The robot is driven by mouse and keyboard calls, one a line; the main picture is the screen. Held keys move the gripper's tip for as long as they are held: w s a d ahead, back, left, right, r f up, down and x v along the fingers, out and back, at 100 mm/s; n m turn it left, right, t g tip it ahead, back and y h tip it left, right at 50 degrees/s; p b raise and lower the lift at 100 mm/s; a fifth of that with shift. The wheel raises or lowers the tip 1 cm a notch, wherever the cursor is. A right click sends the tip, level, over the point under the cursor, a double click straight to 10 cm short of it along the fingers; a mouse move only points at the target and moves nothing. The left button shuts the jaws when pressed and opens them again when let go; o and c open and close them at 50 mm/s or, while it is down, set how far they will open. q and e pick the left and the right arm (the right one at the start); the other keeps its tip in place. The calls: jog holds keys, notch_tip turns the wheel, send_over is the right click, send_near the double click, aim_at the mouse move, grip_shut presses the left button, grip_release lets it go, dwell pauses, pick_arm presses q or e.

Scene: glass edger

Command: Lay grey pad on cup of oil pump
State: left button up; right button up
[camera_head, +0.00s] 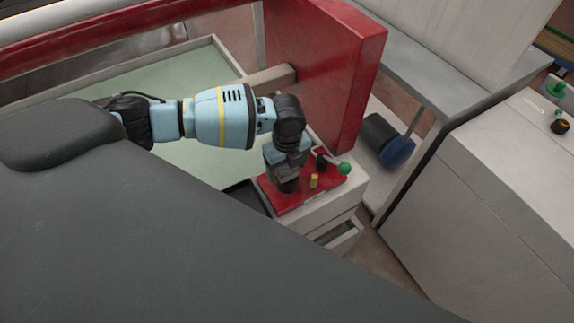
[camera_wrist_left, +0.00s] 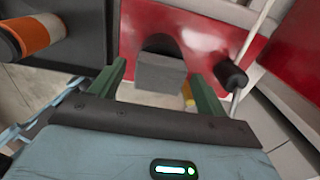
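My left gripper (camera_head: 286,160) points down over the oil pump's red plate (camera_head: 298,198). In the left wrist view its two green fingers (camera_wrist_left: 157,76) stand apart. The grey pad (camera_wrist_left: 160,74) is a small block between them, with a gap visible on each side. The pad overlaps the black round cup (camera_wrist_left: 161,43) in that view and seems to rest on it; the contact is hidden. In the head view the dark cup (camera_head: 285,184) shows below the gripper. The pump's lever ends in a green knob (camera_head: 344,168). My right gripper is out of view.
A short yellow fitting (camera_head: 314,181) stands on the plate beside the cup. The lever's black base (camera_wrist_left: 230,75) is close to the right finger. A tall red panel (camera_head: 335,70) rises behind the pump. A white cabinet (camera_head: 490,200) stands to the right.

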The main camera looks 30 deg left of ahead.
aim_at(287, 168)
pick_arm(q)
jog(key=shift+r, duration=0.3)
notch_tip(287, 168, up, 13)
jog(key=p, duration=0.1)
jog(key=shift+f, duration=0.15)
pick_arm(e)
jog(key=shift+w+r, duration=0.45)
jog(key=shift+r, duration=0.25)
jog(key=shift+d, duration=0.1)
